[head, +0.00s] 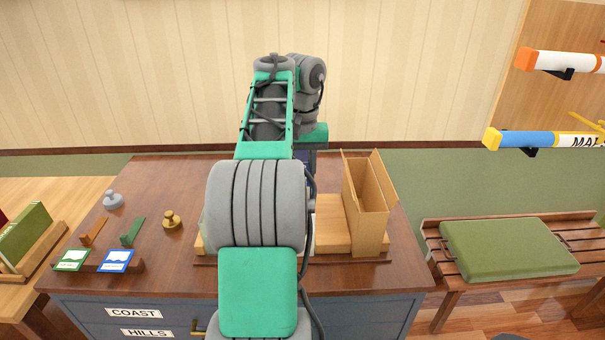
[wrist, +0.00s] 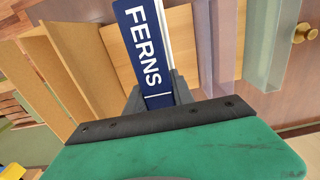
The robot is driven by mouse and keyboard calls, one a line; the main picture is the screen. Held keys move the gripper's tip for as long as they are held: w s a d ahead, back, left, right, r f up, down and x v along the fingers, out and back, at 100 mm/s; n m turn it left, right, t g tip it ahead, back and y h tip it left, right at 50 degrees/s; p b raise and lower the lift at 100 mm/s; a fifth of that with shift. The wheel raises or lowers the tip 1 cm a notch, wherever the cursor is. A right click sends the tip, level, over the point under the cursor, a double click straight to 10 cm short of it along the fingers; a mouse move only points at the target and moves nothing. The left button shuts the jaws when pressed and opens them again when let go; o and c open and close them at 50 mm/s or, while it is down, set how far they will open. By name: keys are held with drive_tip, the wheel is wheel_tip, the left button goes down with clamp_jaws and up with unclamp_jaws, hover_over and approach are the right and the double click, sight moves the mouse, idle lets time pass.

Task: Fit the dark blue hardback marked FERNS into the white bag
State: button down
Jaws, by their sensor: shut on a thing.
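The dark blue hardback marked FERNS (wrist: 143,45) is held in my gripper (wrist: 157,97) in the wrist view. Its lettered spine faces the camera, with a pale strip along its right side. The dark fingers are shut on either side of its near end. In the head view my arm hides the gripper and most of the book. I cannot make out the white bag for certain; in the head view only a small white patch (head: 312,236) shows beside my arm. Whether the book touches anything below is unclear.
An open cardboard box (head: 369,208) stands right of my arm on a pale wooden board (head: 331,225). Brass (head: 172,220) and grey (head: 113,201) knobs stand left.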

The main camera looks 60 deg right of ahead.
drive_tip(key=shift+f+b, duration=0.5)
drive_tip(key=shift+f, duration=0.05)
drive_tip(key=c, duration=1.3)
unclamp_jaws()
drive_tip(key=shift+o, duration=0.7)
drive_tip(key=shift+r, duration=0.1)
drive_tip(key=shift+o, duration=0.7)
wheel_tip(320, 180, up, 8)
drive_tip(key=p, duration=0.7)
